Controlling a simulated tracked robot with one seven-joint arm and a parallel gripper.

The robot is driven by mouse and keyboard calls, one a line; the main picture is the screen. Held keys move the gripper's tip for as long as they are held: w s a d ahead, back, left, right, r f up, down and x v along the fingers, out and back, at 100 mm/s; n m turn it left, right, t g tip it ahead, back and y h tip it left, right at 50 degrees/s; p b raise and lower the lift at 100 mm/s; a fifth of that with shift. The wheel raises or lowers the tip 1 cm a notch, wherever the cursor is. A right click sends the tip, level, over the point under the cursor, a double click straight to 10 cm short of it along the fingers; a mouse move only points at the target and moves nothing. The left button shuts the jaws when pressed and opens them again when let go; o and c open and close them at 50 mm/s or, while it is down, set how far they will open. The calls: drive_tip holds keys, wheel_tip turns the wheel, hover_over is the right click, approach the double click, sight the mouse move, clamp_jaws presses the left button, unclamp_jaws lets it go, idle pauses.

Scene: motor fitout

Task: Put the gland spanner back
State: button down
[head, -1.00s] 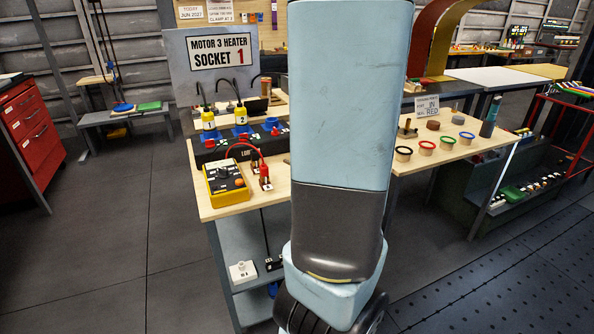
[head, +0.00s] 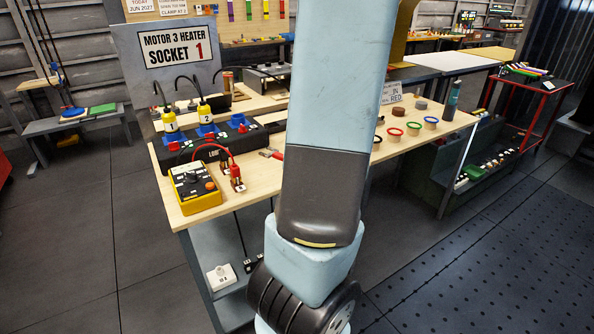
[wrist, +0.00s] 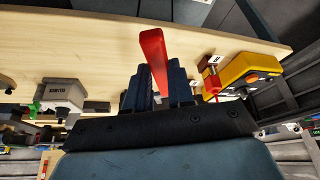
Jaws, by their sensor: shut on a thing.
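My gripper (wrist: 158,88) shows in the wrist view with its dark jaws shut on a red bar-shaped handle, which I take to be the gland spanner (wrist: 152,48). The red handle sticks out beyond the jaws over the pale wooden bench top (wrist: 90,45). The rest of the held tool is hidden between the jaws. In the head view my arm hides the gripper. A small tool with a red end (head: 271,153) shows on the bench beside my arm; I cannot tell whether it is the held one.
A yellow tester (head: 194,188) with a red lead stands at the bench's front left corner. Several coloured rings (head: 413,128) line the right bench (head: 400,148). Dark floor lies clear in front.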

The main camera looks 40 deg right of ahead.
drive_tip(key=w+d+f, duration=0.1)
drive_tip(key=f, duration=0.1)
drive_tip(key=w+d+f, duration=0.1)
drive_tip(key=w+f, duration=0.1)
drive_tip(key=w+d+f, duration=0.1)
drive_tip(key=d+f, duration=0.1)
drive_tip(key=shift+w+d+f, duration=0.1)
drive_tip(key=shift+w+f, duration=0.05)
drive_tip(key=shift+f, duration=0.05)
drive_tip(key=shift+d+f, duration=0.1)
drive_tip(key=shift+f, duration=1.5)
drive_tip(key=c, duration=1)
unclamp_jaws()
drive_tip(key=v, duration=1.2)
drive_tip(key=shift+w+r, duration=0.1)
drive_tip(key=shift+w, duration=0.05)
